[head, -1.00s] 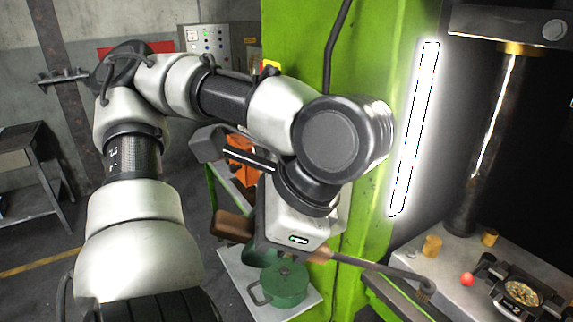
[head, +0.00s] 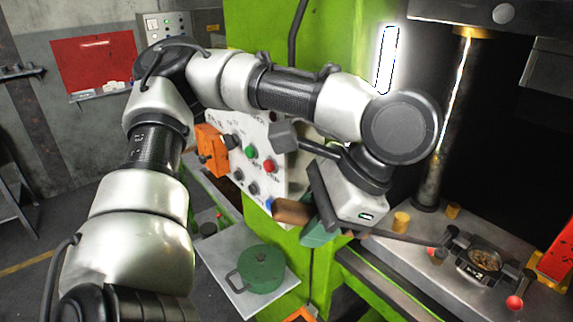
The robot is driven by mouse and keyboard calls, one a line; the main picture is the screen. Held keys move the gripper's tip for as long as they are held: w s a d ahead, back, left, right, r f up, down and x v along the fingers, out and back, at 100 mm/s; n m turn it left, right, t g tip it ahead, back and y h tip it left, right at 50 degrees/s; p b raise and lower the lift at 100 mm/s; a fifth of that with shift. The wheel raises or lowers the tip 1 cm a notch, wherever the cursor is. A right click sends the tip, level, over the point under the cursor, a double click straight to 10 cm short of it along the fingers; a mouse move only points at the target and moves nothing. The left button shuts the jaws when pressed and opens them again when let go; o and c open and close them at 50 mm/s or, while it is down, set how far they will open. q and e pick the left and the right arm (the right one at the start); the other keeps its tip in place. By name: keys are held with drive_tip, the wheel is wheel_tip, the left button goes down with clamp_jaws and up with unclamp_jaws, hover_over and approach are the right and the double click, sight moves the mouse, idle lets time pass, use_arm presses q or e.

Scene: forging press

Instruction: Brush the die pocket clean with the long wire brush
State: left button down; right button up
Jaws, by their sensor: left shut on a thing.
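My left gripper (head: 322,222) is shut on the brown handle of the long wire brush (head: 291,211). The brush's thin dark rod runs right from the gripper, over the press bed. Its dark head (head: 450,236) is just left of the die and looks raised above the bed; I cannot tell whether it touches anything. The die (head: 482,275) is a dark block on the bed, with a round die pocket (head: 484,258) holding brownish, speckled scale. My right gripper is not in view.
The green press frame (head: 355,60) stands behind my left arm, with a button panel (head: 255,160). A green lidded pot (head: 262,268) sits on a grey shelf. Brass-coloured pegs (head: 401,222) and red-topped posts (head: 515,302) stand around the die. A steel column (head: 440,150) rises behind.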

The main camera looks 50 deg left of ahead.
sight(403, 236)
use_arm(q)
drive_tip(key=w+d+f, duration=0.1)
drive_tip(key=w+d, duration=0.1)
drive_tip(key=w, duration=0.2)
drive_tip(key=w+d+f, duration=0.1)
drive_tip(key=w+d, duration=0.1)
drive_tip(key=w, duration=0.3)
drive_tip(key=w+d+f, duration=0.1)
drive_tip(key=w+d, duration=0.1)
drive_tip(key=w, duration=0.2)
drive_tip(key=shift+w+d+f, duration=0.2)
drive_tip(key=shift+w+f, duration=0.05)
drive_tip(key=shift+w, duration=0.25)
drive_tip(key=shift+f, duration=1.25)
idle(2.0)
